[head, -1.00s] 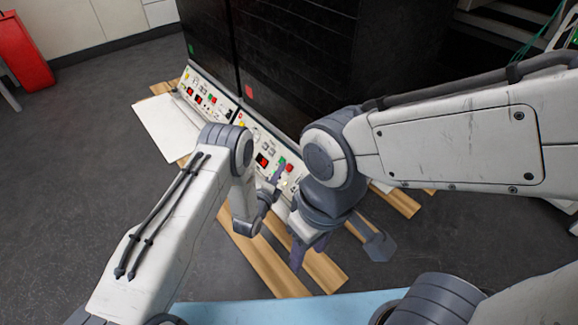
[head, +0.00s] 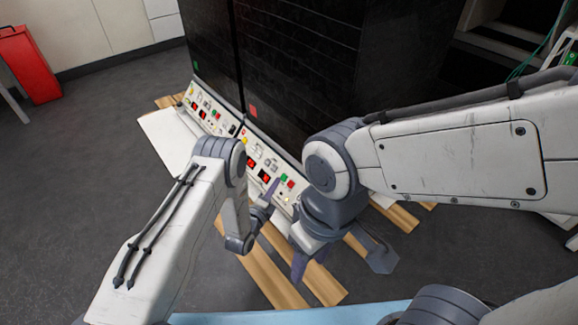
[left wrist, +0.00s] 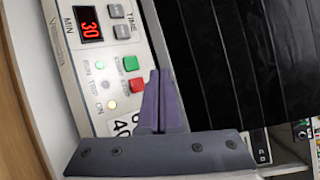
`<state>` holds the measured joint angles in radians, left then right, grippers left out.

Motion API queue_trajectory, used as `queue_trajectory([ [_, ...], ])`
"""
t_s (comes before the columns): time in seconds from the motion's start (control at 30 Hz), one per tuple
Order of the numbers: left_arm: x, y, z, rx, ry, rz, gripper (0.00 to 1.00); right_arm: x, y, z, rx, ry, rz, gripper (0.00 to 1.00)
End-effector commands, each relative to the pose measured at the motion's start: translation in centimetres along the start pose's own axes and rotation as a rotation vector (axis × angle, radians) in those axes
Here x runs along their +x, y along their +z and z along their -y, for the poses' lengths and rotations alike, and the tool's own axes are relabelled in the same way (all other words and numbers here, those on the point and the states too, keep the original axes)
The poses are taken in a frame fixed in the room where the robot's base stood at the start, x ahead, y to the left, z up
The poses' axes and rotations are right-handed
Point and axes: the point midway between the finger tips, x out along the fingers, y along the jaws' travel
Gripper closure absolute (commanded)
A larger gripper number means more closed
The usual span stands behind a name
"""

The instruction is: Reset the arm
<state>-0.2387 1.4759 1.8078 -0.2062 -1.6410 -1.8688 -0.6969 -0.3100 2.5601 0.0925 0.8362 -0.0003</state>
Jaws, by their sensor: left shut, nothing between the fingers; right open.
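My left gripper (head: 274,187) is shut and empty, in front of the lower end of the near white control panel (head: 262,150) in the head view. In the left wrist view its purple-grey fingers (left wrist: 159,78) are together. They overlap the panel's edge, close to the red button (left wrist: 136,85) and green button (left wrist: 131,63); whether they touch it I cannot tell. The panel's red display (left wrist: 90,24) reads 30. My right gripper (head: 340,262) is open and empty, pointing down over the wooden slats (head: 318,280), its fingers wide apart.
Tall black shaker cabinets (head: 300,60) stand behind the panels on the slats. A second panel (head: 208,108) is farther left, with a white board (head: 168,140) beside it. A red box (head: 30,65) stands at the far left. A light-blue surface (head: 290,315) lies at the bottom. Grey floor is clear at left.

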Motion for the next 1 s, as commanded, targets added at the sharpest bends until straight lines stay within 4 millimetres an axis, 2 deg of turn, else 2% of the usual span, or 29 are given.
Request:
queue_trajectory([
  [0.17,0.1,0.0,0.2,-0.002,0.001,-0.001,1.0,-0.1,0.0,0.0,0.0,0.0,0.0,0.5],
  [0.27,0.7,0.1,1.8,-0.034,0.025,-0.013,1.0,-0.8,0.0,0.1,0.0,0.0,0.0,0.5],
  [0.37,1.9,0.1,5.2,-0.118,0.093,-0.038,1.0,-2.1,-0.1,0.1,0.0,0.0,0.0,0.5],
  [0.43,2.6,0.1,8.4,-0.207,0.17,-0.053,1.0,-3.3,-0.2,0.2,0.0,0.0,0.0,0.5],
  [0.57,2.3,-0.3,14.5,-0.4,0.345,-0.057,1.0,-5.5,-0.3,0.4,0.0,0.0,0.0,0.5],
  [0.67,0.6,-0.7,19.1,-0.548,0.483,-0.033,1.0,-7.2,-0.4,0.5,0.0,0.0,0.0,0.5],
  [0.77,-2.2,-1.1,23.5,-0.694,0.621,0.013,1.0,-8.8,-0.5,0.6,0.0,0.0,0.0,0.5],
  [0.87,-6.1,-1.5,27.7,-0.837,0.758,0.08,1.0,-10.4,-0.6,0.8,0.0,0.0,0.0,0.5],
  [0.97,-10.9,-1.9,31.6,-0.97,0.892,0.167,1.0,-12.0,-0.7,0.9,0.0,0.0,0.0,0.5],
  [1.0,-13.0,-2.0,33.1,-1.021,0.944,0.208,1.0,-12.7,-0.7,0.9,0.0,0.0,0.0,0.5],
])
